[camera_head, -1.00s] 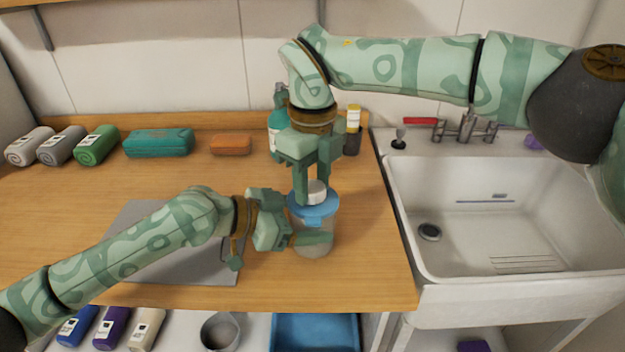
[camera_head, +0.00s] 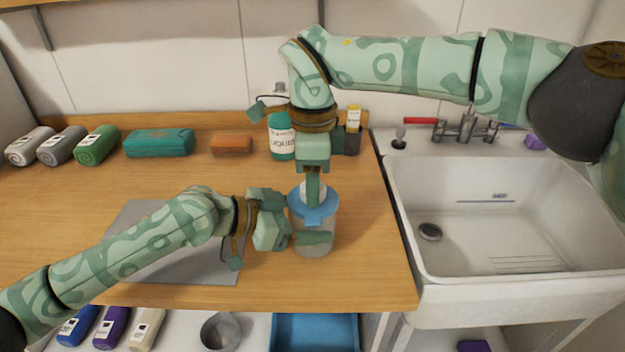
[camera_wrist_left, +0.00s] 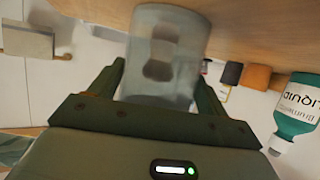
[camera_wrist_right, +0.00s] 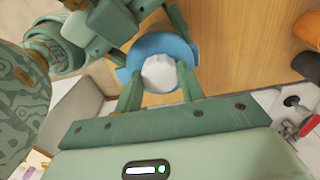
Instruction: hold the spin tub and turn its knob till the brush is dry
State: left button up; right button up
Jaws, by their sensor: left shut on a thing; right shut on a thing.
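The spin tub (camera_head: 314,221) is a translucent cup with a blue lid (camera_head: 319,208), standing upright on the wooden counter near its right end. A white faceted knob (camera_wrist_right: 159,72) sits on the lid. My left gripper (camera_head: 312,239) is shut around the tub's side. In the left wrist view the tub (camera_wrist_left: 165,50) lies between its fingers, with dark brownish shapes showing inside; I cannot tell clearly whether they are the brush. My right gripper (camera_head: 313,186) points down from above and is shut on the knob, partly hiding it in the head view.
A teal-and-white liquid bottle (camera_head: 282,138) and a dark bottle with a yellow top (camera_head: 353,130) stand behind the tub. Rolled towels (camera_head: 97,145), a teal case (camera_head: 158,142) and an orange block (camera_head: 231,144) line the back. The sink (camera_head: 500,215) is at right; a grey mat (camera_head: 190,265) lies left.

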jog(key=shift+w, duration=0.1)
dwell(0.4)
jog(key=o, duration=1)
notch_tip(320, 180, up, 12)
